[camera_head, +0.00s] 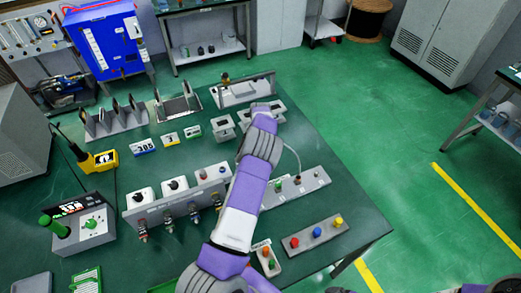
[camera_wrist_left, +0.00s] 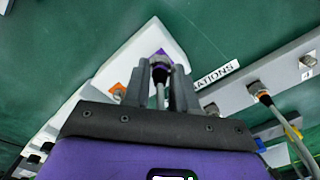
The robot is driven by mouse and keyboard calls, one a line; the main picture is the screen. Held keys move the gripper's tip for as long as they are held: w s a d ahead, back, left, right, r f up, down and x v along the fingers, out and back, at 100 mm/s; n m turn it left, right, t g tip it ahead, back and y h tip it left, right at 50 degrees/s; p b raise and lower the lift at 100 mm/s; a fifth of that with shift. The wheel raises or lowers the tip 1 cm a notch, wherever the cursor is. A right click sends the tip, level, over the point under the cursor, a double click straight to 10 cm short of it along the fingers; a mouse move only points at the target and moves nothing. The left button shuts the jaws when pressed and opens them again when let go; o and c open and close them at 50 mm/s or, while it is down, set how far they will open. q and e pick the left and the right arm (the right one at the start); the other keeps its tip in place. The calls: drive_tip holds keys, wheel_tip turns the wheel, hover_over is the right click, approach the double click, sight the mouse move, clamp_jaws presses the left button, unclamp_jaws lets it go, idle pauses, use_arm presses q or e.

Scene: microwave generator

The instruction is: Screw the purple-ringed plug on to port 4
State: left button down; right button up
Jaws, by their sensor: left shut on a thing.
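My left gripper (camera_wrist_left: 162,82) is shut on the purple-ringed plug (camera_wrist_left: 160,60) in the left wrist view. The plug's metal body and cable show between the two dark fingers. Behind it lies a white block (camera_wrist_left: 128,62) with an orange square and a purple patch. I cannot tell whether the plug touches that block. A grey port rail (camera_wrist_left: 234,97) runs at right, with a bare metal port (camera_wrist_left: 308,61) and an orange-ringed plug (camera_wrist_left: 260,91) with a cable. In the head view my purple left arm reaches over the table and hides its gripper. My right gripper is out of view.
The head view shows a rail (camera_head: 308,188) right of my arm, a panel with switches and hanging plugs (camera_head: 150,216) left of it, and a button box (camera_head: 314,236) near the table edge. Green floor lies beyond the table.

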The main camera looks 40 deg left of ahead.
use_arm(q)
drive_tip(key=c, duration=0.9)
unclamp_jaws()
drive_tip(key=shift+r, duration=0.15)
wheel_tip(320, 180, up, 7)
drive_tip(key=shift+r+p, duration=0.2)
drive_tip(key=shift+p, duration=0.1)
